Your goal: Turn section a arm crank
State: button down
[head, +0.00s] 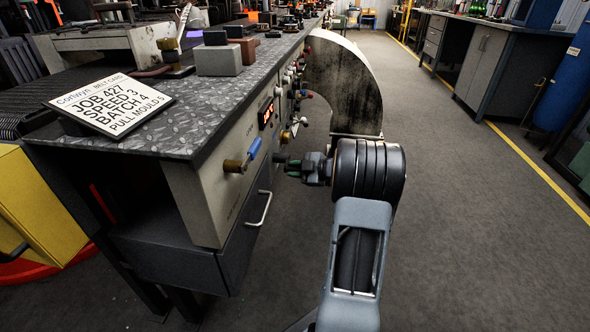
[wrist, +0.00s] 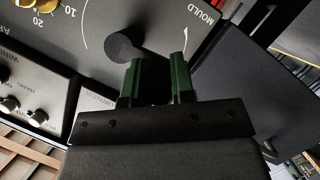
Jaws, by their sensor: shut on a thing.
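My gripper (head: 284,161) reaches from the right to the front panel of the long bench. In the wrist view its two green fingers (wrist: 156,62) stand close to the panel, shut on the section a arm crank (wrist: 124,45). The crank shows as a dark round hub with a short dark arm running toward the fingers. The part between the fingers is mostly hidden. In the head view the crank is too small to make out.
A sign (head: 111,103) lies on the bench top. A large curved guard (head: 342,85) stands behind my wrist. The floor to the right is clear.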

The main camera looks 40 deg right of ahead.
dwell(0.3)
jog(key=c, duration=1)
grip_release()
jog(key=shift+o, duration=0.2)
jog(key=p+v, duration=0.3)
jog(key=v, duration=1)
jog(key=shift+s+d+r, duration=0.2)
jog(key=shift+s+d, duration=0.05)
jog(key=shift+r, duration=0.1)
